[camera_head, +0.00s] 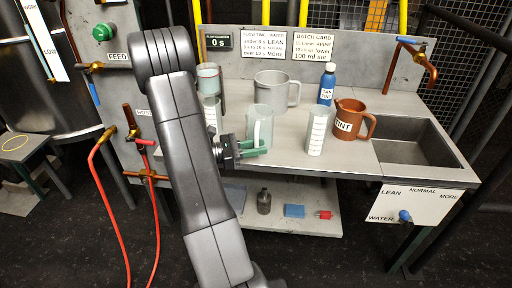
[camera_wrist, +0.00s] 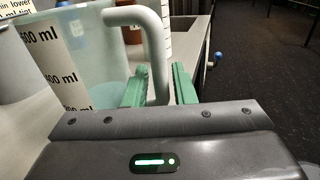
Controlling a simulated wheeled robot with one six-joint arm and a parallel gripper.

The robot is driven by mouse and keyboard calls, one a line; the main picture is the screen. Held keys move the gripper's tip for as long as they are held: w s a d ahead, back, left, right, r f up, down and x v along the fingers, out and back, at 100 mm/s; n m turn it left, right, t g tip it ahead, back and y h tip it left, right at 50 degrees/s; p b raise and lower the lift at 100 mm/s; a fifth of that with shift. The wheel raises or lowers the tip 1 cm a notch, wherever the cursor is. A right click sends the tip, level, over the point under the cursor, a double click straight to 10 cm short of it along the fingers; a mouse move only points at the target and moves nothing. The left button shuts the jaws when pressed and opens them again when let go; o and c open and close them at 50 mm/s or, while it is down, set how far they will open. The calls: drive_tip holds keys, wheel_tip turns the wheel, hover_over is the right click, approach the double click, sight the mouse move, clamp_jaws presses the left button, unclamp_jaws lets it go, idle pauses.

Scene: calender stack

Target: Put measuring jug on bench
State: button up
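The measuring jug (camera_head: 262,113) is a clear, pale green-tinted vessel with a white handle. It is upright over the front part of the grey bench (camera_head: 292,160); I cannot tell whether its base touches the top. In the wrist view the jug (camera_wrist: 95,45) fills the upper left, with its volume label and its handle visible. My gripper (camera_head: 256,149) is at the handle, its green fingers on either side of it. In the wrist view the fingers (camera_wrist: 160,88) stand close against the handle's lower part. The gripper hides part of the jug's lower side.
A grey pitcher (camera_head: 272,90) stands behind the jug. A graduated cylinder (camera_head: 318,132), a blue tint bottle (camera_head: 327,84) and a brown tint jug (camera_head: 353,124) stand to the right, before the sink (camera_head: 410,143). Another clear vessel (camera_head: 208,78) is close to my arm. A lower shelf (camera_head: 292,223) holds small items.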

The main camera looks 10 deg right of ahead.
drive_tip(key=shift+o, duration=0.6)
drive_tip(key=shift+r, duration=0.1)
drive_tip(key=shift+a+r, duration=0.1)
drive_tip(key=shift+r, duration=0.05)
drive_tip(key=a+p, duration=0.1)
drive_tip(key=a, duration=1)
drive_tip(key=shift+s+a, duration=0.35)
drive_tip(key=shift+a, duration=0.05)
drive_tip(key=shift+o, duration=0.5)
